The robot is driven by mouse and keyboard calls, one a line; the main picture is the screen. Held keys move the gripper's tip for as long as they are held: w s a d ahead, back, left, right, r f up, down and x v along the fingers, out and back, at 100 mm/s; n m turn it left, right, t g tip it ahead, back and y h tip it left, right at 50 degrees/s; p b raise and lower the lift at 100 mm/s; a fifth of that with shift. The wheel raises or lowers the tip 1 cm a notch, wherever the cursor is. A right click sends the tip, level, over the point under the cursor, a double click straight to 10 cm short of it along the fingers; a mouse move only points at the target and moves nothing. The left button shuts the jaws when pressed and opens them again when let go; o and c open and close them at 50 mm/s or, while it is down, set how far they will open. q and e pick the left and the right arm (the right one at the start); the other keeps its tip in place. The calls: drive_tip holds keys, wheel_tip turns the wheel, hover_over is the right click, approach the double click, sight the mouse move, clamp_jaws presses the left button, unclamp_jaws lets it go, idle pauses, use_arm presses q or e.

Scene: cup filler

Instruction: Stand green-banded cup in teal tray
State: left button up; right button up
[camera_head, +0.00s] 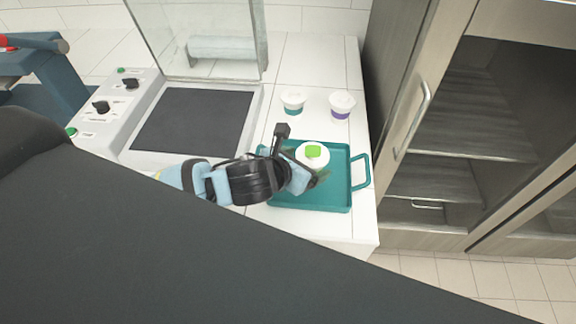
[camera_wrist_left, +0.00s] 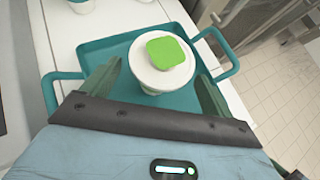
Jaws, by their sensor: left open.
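The teal tray (camera_head: 283,199) lies on the white counter, a handle at each end, and also shows in the left wrist view (camera_wrist_left: 98,45). A white cup (camera_head: 313,157) with a bright green square on its lid stands upright in the tray, seen from above in the left wrist view (camera_wrist_left: 165,76). Its side is mostly hidden, so its band is hard to make out. My left gripper (camera_head: 301,158) is open, with one finger on either side of the cup. In the left wrist view a gap shows beside each finger (camera_wrist_left: 158,82). My right gripper is not in view.
A teal-banded cup (camera_head: 293,102) and a purple-banded cup (camera_head: 342,104) stand on the counter behind the tray. A machine with a dark plate (camera_head: 195,121), knobs and a clear screen (camera_head: 200,40) is to the left. A cabinet (camera_head: 450,120) stands close on the right.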

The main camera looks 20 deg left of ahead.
use_arm(q)
drive_tip(key=v, duration=0.8)
drive_tip(key=shift+a+r, duration=0.1)
drive_tip(key=shift+s, duration=0.1)
